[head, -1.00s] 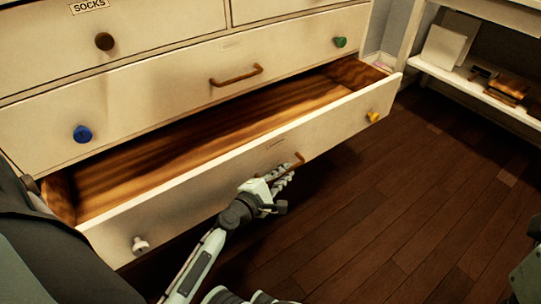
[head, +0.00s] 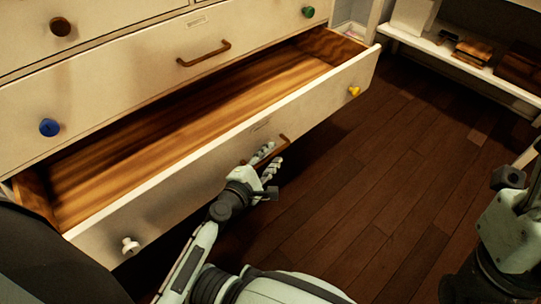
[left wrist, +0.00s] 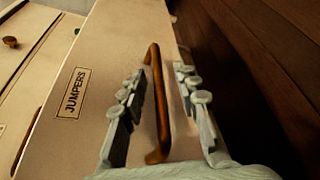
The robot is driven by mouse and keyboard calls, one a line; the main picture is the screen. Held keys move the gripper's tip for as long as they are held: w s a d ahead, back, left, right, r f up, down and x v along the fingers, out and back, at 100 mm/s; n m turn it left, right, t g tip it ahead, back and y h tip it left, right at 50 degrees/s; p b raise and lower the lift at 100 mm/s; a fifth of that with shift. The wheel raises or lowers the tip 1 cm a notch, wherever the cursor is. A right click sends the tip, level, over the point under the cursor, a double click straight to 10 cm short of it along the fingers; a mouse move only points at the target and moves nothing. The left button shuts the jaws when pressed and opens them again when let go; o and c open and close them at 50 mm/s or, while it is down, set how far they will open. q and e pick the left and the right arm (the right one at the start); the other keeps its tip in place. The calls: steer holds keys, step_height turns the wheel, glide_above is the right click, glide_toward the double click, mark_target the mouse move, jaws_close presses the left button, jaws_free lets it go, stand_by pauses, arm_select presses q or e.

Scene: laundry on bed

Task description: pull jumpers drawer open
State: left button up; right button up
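The jumpers drawer (head: 200,178) is the lowest drawer showing in the head view. It stands well open, with its bare wooden inside (head: 190,125) showing empty. Its brown bar handle (left wrist: 157,110) and "JUMPERS" label (left wrist: 73,92) show in the left wrist view. My left gripper (head: 268,160) is at the handle, outside the drawer front. Its two fingers (left wrist: 165,100) are spread on either side of the bar, with gaps visible between bar and fingers. My right gripper is not in view; only parts of my right arm show at the right.
The closed drawer above has a brown handle (head: 204,54), a blue knob (head: 49,127) and a green knob (head: 308,12). The open drawer has a white knob (head: 130,246) and a yellow knob (head: 353,91). Dark wooden floor (head: 390,160) is clear before a shelf (head: 455,58).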

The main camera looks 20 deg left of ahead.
arm_select(q)
steer(key=shift+s+a, duration=0.1)
steer(key=shift+s, duration=0.15)
steer(key=v, duration=0.7)
steer(key=shift+s, duration=0.1)
stand_by(0.4)
